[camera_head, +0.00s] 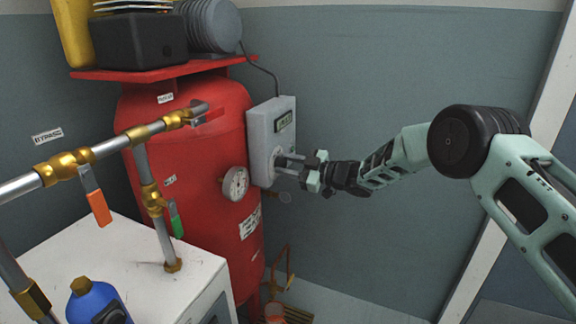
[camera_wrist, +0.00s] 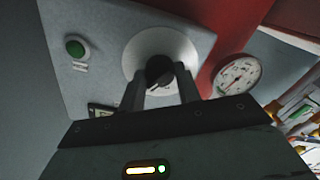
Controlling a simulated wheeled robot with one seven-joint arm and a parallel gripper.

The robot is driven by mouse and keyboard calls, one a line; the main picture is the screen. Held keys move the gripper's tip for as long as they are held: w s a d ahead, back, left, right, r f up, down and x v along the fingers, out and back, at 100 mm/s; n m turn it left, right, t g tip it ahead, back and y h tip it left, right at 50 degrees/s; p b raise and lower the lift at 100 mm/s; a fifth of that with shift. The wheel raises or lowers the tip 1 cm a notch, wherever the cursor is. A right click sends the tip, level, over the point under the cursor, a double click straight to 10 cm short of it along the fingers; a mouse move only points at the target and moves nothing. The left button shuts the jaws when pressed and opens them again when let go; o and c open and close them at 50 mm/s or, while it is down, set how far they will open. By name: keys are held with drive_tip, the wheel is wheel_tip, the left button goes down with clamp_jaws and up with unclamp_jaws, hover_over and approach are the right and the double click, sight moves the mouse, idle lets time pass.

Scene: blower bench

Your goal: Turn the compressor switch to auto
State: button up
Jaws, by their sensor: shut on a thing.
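The compressor control box (camera_head: 259,130) is a light grey box with a small display, fixed at the right side of the red tank. In the wrist view, the box front (camera_wrist: 100,60) carries a round pale dial plate (camera_wrist: 141,50) with a dark switch knob (camera_wrist: 158,70) at its middle. My gripper (camera_head: 283,166) reaches the box from the right. In the wrist view, the two fingers of my gripper (camera_wrist: 162,82) are shut on the knob, one on each side. The fingers partly hide the knob and the plate's lower part. I cannot read which position the knob points to.
A pressure gauge (camera_head: 235,184) stands out from the red tank (camera_head: 200,150) close to my gripper. Pipes with an orange-handled valve (camera_head: 98,207) and a green-handled valve (camera_head: 176,219) are at left. The wall at right is clear.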

drive_tip(key=o, duration=1)
drive_tip(key=shift+d, duration=0.1)
drive_tip(key=v, duration=1.7)
drive_tip(key=shift+d+p, duration=0.15)
drive_tip(key=shift+p, duration=0.25)
drive_tip(key=shift+r, duration=0.1)
